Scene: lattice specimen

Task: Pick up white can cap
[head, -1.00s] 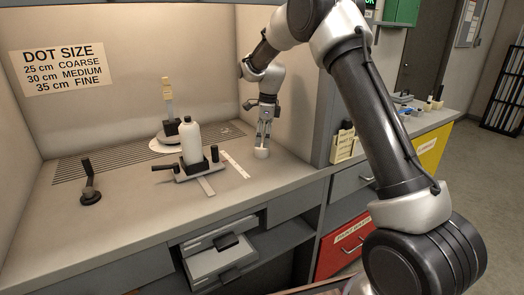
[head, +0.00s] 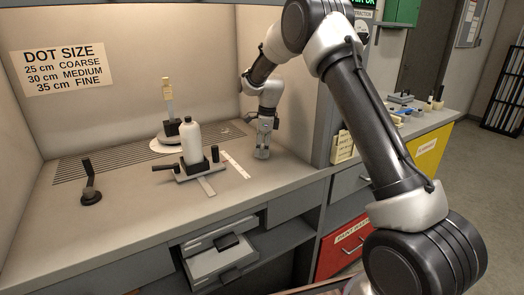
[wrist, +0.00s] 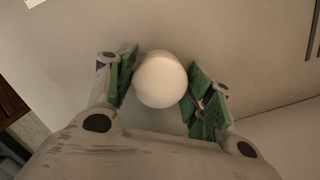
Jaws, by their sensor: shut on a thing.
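The white can cap (wrist: 160,80) shows as a smooth, rounded white piece in the wrist view, between my gripper's green finger pads. My gripper (wrist: 162,88) is shut on it, one pad on each side. In the head view my gripper (head: 262,153) is low at the right side of the bench, pointing down. There the cap is mostly hidden by the fingers. I cannot tell whether the cap still touches the bench top.
A white bottle (head: 191,143) stands in a dark-handled fixture (head: 187,172) left of my gripper. A white ruler strip (head: 235,164) lies between them. A round stand (head: 166,144) is behind. A black-handled post (head: 90,190) stands at left. The booth wall is close on the right.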

